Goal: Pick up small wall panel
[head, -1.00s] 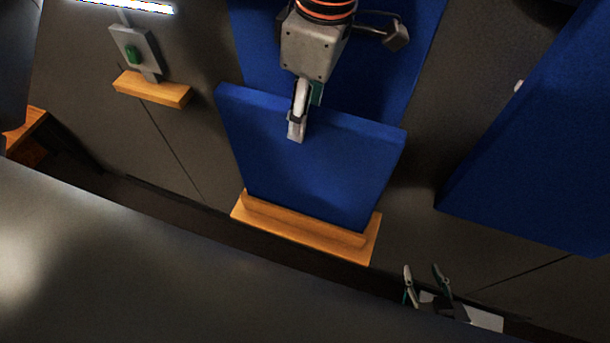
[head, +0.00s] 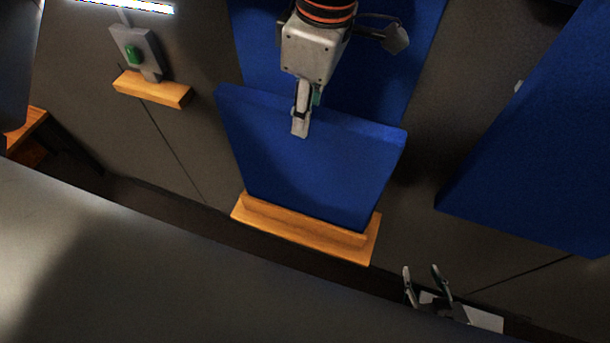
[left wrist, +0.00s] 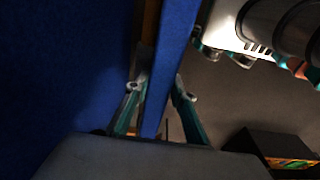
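The small wall panel (head: 310,165) is a blue slab standing upright, its lower edge in an orange wooden holder (head: 300,232). My left gripper (head: 303,112) comes down from above and straddles the panel's top edge, one finger in front and one mostly hidden behind. In the left wrist view, its fingers (left wrist: 160,88) lie on both sides of the panel's blue edge (left wrist: 172,50), the tips apparently touching it, so it looks shut on the panel. My right gripper (head: 427,285) is low at the right, fingers apart, open and empty.
A larger blue panel (head: 540,150) stands at the right, and another blue surface (head: 385,70) lies behind my left gripper. A grey box with a green button (head: 135,50) is at the upper left above a wooden ledge (head: 152,89). A grey surface (head: 130,270) fills the lower left.

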